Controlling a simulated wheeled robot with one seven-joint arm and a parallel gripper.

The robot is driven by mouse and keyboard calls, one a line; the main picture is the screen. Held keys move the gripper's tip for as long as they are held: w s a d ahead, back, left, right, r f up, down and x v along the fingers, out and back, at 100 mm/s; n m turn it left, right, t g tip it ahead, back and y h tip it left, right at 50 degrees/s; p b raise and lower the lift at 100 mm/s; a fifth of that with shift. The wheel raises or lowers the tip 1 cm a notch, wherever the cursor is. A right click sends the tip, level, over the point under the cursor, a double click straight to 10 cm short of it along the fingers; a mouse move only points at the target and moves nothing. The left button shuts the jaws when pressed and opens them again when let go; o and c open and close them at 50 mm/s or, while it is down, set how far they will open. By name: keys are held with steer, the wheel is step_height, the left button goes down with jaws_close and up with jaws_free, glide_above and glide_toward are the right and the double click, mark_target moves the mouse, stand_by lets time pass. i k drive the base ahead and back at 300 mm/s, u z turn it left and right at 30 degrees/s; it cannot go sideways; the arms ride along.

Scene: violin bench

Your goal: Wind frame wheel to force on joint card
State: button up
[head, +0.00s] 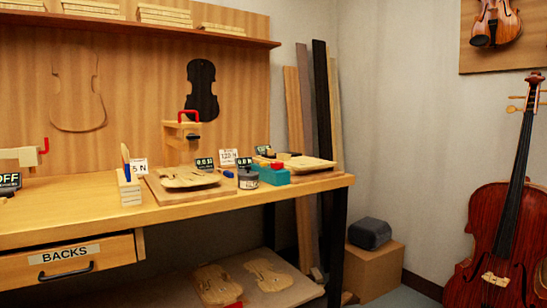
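A wooden frame (171,148) with a red crank handle (188,115) stands at the back of the bench (70,211); I cannot tell whether this is the frame wheel. A second red handle (45,146) sits on a wooden arm at the left. A white card (228,157) stands at the bench's right part and seems to read 120 N. Another card (139,166) reads 5 N, beside a small wooden block stack (129,189). Small dark displays (205,163) with green digits stand near the cards, their values hard to read. My gripper is not in view.
Violin plates (186,179) lie on boards on the bench, with a jar (248,179) and a teal block (274,175). A drawer (70,264) marked BACKS is below. Planks (321,110) lean at the right. A cello (497,230) stands far right. The bench's front left top is clear.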

mark_target(276, 165)
steer(key=u, duration=1.65)
steer(key=i, duration=0.4)
steer(key=z, duration=1.65)
